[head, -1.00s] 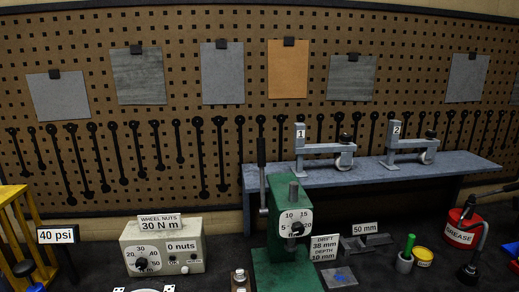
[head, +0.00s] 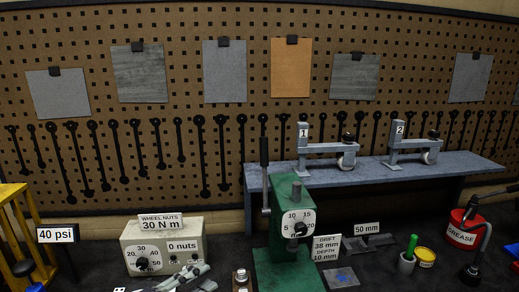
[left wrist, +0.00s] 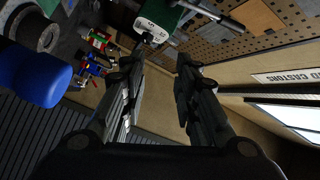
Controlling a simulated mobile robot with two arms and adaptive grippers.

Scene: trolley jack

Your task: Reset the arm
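My left gripper (head: 185,278) shows at the bottom edge of the head view, in front of the wheel-nut box (head: 195,245). In the left wrist view its two dark fingers (left wrist: 157,64) stand apart with nothing between them, so it is open and empty. Most of the left arm is out of the head view. My right gripper is not in view.
A green press (head: 283,266) with a dial and upright lever stands right of my gripper. A blue-grey shelf (head: 350,175) bears two numbered grey fixtures. A red grease can (head: 462,238) stands far right. A blue object (left wrist: 35,75) is left in the wrist view.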

